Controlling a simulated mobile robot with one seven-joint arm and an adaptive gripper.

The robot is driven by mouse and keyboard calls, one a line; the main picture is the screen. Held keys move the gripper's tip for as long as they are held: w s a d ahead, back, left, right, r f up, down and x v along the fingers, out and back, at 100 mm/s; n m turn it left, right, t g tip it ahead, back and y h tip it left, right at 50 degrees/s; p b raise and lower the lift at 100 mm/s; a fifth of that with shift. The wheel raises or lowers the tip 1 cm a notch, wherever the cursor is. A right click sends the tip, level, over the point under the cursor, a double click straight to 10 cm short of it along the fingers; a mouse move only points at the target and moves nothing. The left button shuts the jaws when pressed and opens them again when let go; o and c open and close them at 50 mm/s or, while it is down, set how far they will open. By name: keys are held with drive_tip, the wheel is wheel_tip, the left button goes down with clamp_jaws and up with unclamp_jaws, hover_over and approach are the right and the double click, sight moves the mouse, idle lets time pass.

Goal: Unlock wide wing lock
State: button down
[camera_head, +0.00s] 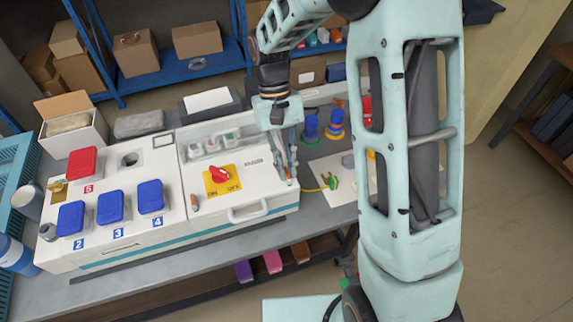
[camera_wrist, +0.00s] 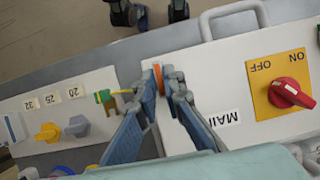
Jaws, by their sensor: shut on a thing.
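The white box with the "MAIN" label (camera_head: 268,203) has a small orange wing lock (camera_wrist: 157,78) near its right front corner. My gripper (camera_wrist: 158,84) is over that corner, with its two blue-grey fingers closed on either side of the lock. In the head view my gripper (camera_head: 285,175) reaches down to the same corner, and its fingers mostly hide the lock there. A second orange-tipped wing lock (camera_head: 195,203) sits at the left front of the same box. The exact turn angle of the gripped lock is hard to tell.
A red rotary switch (camera_head: 219,174) on a yellow ON/OFF plate and a white handle (camera_head: 248,211) stand up from the box. Blue socket covers (camera_head: 110,207) and a red one (camera_head: 82,163) are at left. A green-yellow plug (camera_head: 329,182) lies right of my gripper.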

idle(0.3)
drive_tip(key=c, duration=2)
unclamp_jaws()
drive_tip(key=shift+c, duration=0.2)
drive_tip(key=v, duration=1.2)
drive_tip(key=shift+a, duration=0.1)
